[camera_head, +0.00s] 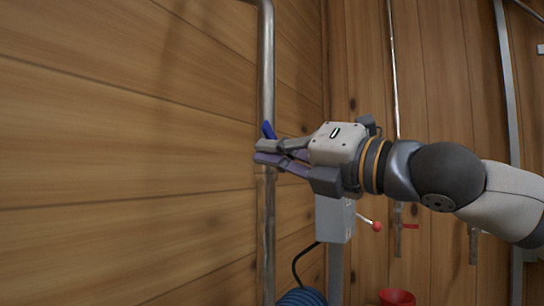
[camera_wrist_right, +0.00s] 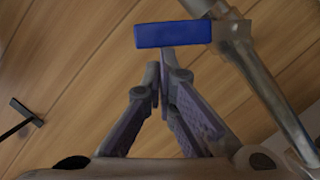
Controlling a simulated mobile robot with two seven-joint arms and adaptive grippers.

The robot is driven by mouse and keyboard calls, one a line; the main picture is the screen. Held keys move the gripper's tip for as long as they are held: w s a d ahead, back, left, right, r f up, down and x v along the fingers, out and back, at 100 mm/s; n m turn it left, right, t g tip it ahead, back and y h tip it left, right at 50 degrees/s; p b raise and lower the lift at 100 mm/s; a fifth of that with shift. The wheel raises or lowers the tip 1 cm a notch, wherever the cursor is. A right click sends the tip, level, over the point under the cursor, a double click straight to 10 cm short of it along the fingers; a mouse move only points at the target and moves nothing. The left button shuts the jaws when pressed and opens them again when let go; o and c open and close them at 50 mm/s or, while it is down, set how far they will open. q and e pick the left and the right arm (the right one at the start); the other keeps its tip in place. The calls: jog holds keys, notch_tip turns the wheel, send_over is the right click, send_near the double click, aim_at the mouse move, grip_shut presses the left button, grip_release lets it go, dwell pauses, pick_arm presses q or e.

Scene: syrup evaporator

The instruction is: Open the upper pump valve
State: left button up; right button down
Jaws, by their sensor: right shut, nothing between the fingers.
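The upper pump valve shows as a blue handle (camera_head: 268,130) on a vertical metal pipe (camera_head: 266,60) by the plank wall. In the head view, a small part of the handle stands up just above my right gripper (camera_head: 257,151), whose fingers hide the valve body there. In the right wrist view the handle is a flat blue bar (camera_wrist_right: 173,35) just beyond the fingertips (camera_wrist_right: 166,58), and the valve and pipe (camera_wrist_right: 265,80) run to its right. My right gripper is shut and empty. I cannot tell whether it touches the handle. My left gripper is not in view.
A grey box (camera_head: 335,220) with a red-knobbed lever (camera_head: 377,226) stands below my right wrist. A blue coil (camera_head: 300,298) and a red container (camera_head: 397,297) are at the bottom. Another pipe with a red handle (camera_head: 410,226) stands behind. The space left of the pipe is clear.

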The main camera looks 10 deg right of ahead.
aim_at(267, 128)
jog(key=r+m, duration=0.1)
jog(key=r+m+p, duration=0.1)
jog(key=r+m+h+p, duration=0.1)
jog(key=m, duration=0.1)
jog(key=shift+w+d+r, duration=0.15)
jog(key=shift+w+d, duration=0.15)
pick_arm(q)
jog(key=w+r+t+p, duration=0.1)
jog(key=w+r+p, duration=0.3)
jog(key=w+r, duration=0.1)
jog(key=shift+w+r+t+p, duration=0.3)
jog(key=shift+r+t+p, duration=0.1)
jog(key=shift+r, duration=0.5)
pick_arm(e)
jog(key=shift+w+d+r+m+h, duration=0.25)
jog(key=shift+w+r+m, duration=0.1)
jog(key=shift+m, duration=0.5)
jog(key=shift+w+d+r+m+h, duration=0.2)
jog(key=shift+w+r+m, duration=0.15)
jog(key=shift+m, duration=0.45)
jog(key=shift+w+d+r+m+h, duration=0.15)
jog(key=shift+w+d+r+m, duration=0.15)
jog(key=shift+m, duration=0.55)
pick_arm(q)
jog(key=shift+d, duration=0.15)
pick_arm(e)
jog(key=shift+w+f, duration=0.1)
